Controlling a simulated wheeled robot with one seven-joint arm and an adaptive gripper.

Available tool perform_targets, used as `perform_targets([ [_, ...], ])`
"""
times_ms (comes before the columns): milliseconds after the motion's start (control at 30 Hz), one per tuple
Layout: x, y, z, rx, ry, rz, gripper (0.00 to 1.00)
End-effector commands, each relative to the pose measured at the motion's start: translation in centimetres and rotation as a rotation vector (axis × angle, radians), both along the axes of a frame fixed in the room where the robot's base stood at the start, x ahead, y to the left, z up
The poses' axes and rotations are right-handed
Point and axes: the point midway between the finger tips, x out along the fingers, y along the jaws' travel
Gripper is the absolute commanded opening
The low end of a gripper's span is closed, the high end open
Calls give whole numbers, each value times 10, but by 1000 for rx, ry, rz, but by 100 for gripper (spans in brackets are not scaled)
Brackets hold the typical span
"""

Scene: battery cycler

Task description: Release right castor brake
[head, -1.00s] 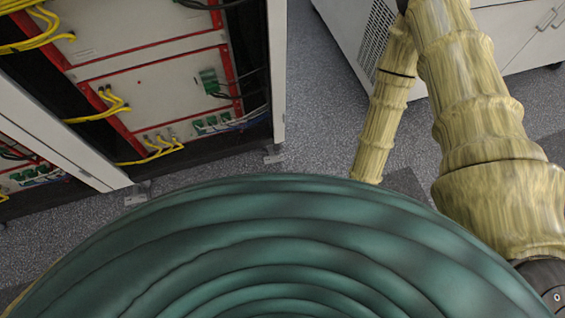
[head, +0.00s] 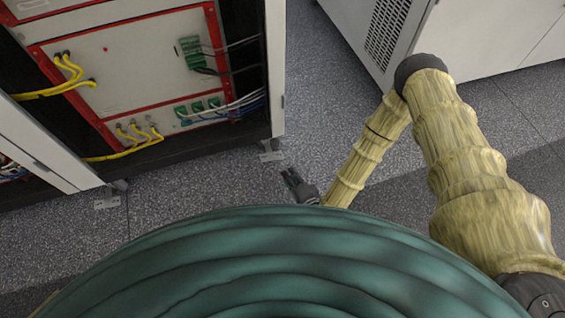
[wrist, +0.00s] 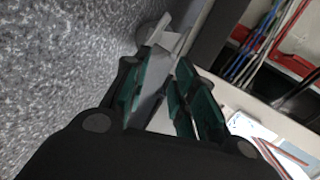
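The right castor brake (head: 271,156) is a small pale grey tab low at the front right corner of the open cabinet, just above the floor. Whether a fingertip touches the tab I cannot tell.
A second tab (head: 107,203) is at the cabinet's left castor. The open cabinet (head: 130,80) holds red-framed units with yellow and pale cables. A white vented cabinet (head: 375,45) stands at the upper right. Speckled grey floor (head: 310,110) lies clear between them.

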Motion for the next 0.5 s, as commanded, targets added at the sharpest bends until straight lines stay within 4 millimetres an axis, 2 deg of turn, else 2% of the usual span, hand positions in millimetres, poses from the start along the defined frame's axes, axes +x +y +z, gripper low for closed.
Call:
perform_targets([
  [33, 6, 1, -23, 40, -21, -23, 27],
  [200, 23, 3, -53, 189, -96, -98, 27],
  [333, 34, 1, -71, 289, -148, -144, 27],
  [500, 42, -2, -82, 378, -194, -179, 27],
])
